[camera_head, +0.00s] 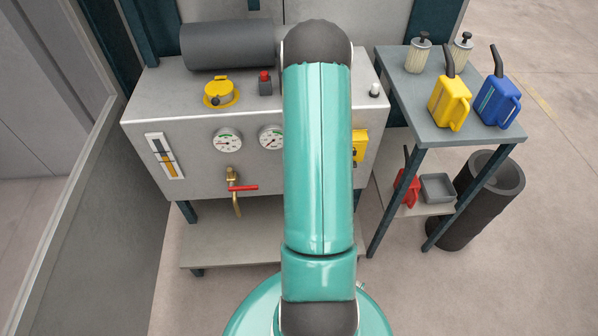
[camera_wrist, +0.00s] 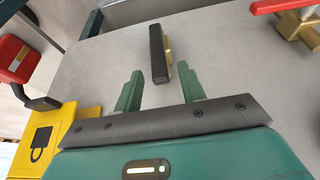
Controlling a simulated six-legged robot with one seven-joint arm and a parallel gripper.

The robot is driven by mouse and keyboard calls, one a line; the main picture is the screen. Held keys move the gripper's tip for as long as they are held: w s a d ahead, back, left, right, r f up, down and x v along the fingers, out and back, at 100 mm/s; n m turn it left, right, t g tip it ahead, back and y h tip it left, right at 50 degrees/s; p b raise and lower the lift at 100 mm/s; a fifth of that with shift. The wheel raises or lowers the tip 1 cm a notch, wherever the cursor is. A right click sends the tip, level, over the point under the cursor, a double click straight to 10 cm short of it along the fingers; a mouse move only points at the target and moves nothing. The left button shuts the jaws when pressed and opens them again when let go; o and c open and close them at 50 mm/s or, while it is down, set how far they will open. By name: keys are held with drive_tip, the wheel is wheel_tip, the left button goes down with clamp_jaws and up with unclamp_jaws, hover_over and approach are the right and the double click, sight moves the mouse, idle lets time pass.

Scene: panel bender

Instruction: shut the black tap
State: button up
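The black tap (camera_wrist: 158,54) has a black bar handle on a brass body and sits on the grey panel face in the wrist view. Its handle runs nearly upright in that picture. My gripper (camera_wrist: 160,84) is open, its two green fingers apart and empty. The handle lies just beyond the fingertips, roughly in line with the gap between them, and looks clear of both. In the head view my teal arm hides both the black tap and my gripper.
A brass tap with a red handle (camera_head: 243,188) is left of my arm; its handle (camera_wrist: 285,6) shows top right in the wrist view. A yellow box with a padlock mark (camera_wrist: 45,140) and a red-and-black part (camera_wrist: 15,62) are close at the left. Gauges (camera_head: 228,140) sit above.

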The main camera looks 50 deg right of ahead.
drive_tip(key=shift+x, duration=2)
clamp_jaws()
